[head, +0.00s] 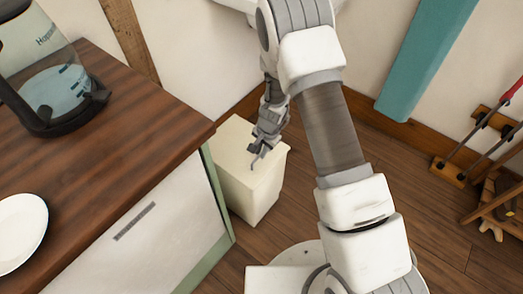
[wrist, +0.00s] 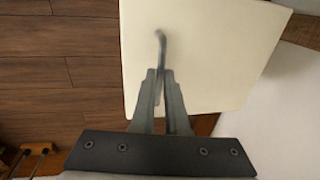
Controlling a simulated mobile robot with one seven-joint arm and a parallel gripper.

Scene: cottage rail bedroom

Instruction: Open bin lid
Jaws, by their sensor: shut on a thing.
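A cream bin (head: 245,195) stands on the floor beside the counter, its flat lid (head: 232,142) on top and looking closed. The lid also fills the middle of the wrist view (wrist: 215,55). A thin, bent grey handle (wrist: 161,45) shows over the lid, and its curved end also shows in the head view (head: 254,163). My gripper (head: 262,149) is above the lid, pointing down at it. In the wrist view its two fingers (wrist: 163,75) are close together, shut on the handle. The handle's part between the fingers is hidden.
A wooden counter (head: 120,120) stands close on the bin's left, with a glass kettle (head: 55,85) and a white plate (head: 18,230) on it. A wall is behind the bin. Fireplace tools (head: 480,145) stand at the right. Wooden floor (head: 300,195) is open right of the bin.

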